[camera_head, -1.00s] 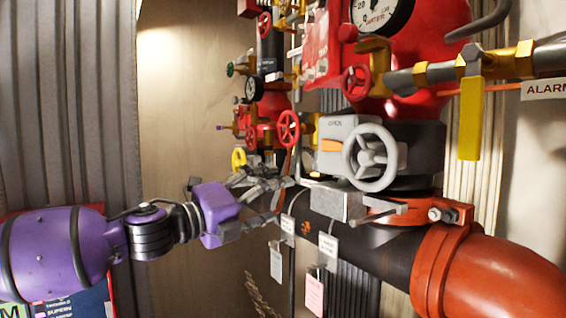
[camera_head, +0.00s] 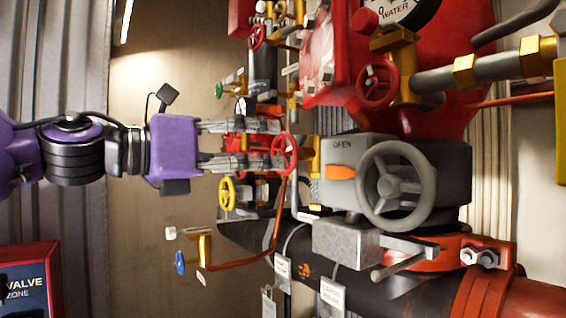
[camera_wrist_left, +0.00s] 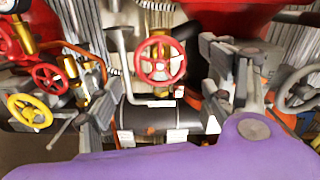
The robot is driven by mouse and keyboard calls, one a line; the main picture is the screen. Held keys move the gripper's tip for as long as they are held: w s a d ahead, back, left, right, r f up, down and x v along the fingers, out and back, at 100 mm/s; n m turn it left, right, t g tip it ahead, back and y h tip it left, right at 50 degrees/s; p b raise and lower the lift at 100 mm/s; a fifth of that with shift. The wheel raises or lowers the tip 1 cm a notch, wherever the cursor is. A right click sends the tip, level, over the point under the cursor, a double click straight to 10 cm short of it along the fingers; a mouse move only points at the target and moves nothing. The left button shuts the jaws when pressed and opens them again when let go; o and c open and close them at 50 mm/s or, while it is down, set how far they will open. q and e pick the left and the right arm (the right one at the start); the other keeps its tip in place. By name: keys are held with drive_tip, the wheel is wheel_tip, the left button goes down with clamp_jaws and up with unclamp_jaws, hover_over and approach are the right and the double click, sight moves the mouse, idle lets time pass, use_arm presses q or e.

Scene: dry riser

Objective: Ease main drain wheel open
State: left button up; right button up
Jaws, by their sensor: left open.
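No readable label marks the main drain wheel, so I cannot tell for sure which handwheel it is. A large grey handwheel (camera_head: 397,187) sits on a grey box marked OPEN; it also shows at the right edge of the left wrist view (camera_wrist_left: 300,88). My left gripper (camera_head: 278,145) is open, its fingers pointing right beside a red handwheel (camera_head: 285,153). They overlap it in the head view; contact cannot be told. In the left wrist view a red handwheel (camera_wrist_left: 158,61) appears between the spread fingers, farther off, with nothing held. My right gripper is out of view.
A yellow handwheel (camera_head: 227,194) and a small blue knob (camera_head: 180,262) on a brass fitting are near the gripper. Another red handwheel (camera_head: 377,83) is at upper right. A black pipe (camera_head: 375,285) with hanging tags (camera_head: 332,298) runs below. Open space lies below my left arm.

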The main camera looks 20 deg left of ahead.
sight(279, 154)
use_arm(q)
drive_tip(key=shift+b+x, duration=1.45)
drive_tip(key=shift+x, duration=1.45)
drive_tip(key=shift+w+a, duration=0.1)
drive_tip(key=shift+w, duration=0.05)
drive_tip(key=c, duration=1.1)
drive_tip(key=shift+c, duration=0.3)
